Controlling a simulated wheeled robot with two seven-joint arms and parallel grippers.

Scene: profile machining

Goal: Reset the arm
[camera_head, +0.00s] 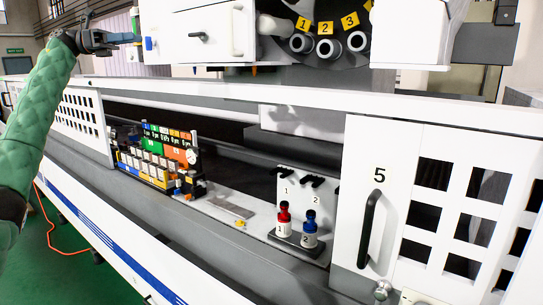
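My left arm (24,140), in a quilted green sleeve, rises along the left edge of the view. My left gripper (122,39) is at the upper left, level and pointing right, in front of the white machine. Its fingers show small and from the side, so I cannot tell whether they are open or shut. No object shows clearly in it. My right gripper is not in view.
A long white rail (260,93) crosses the machine. Below it stand a colourful control block (160,160), a red-topped bottle (283,222) and a blue-topped bottle (309,230). A door marked 5 (400,150) stands right. Green floor (60,275) shows lower left.

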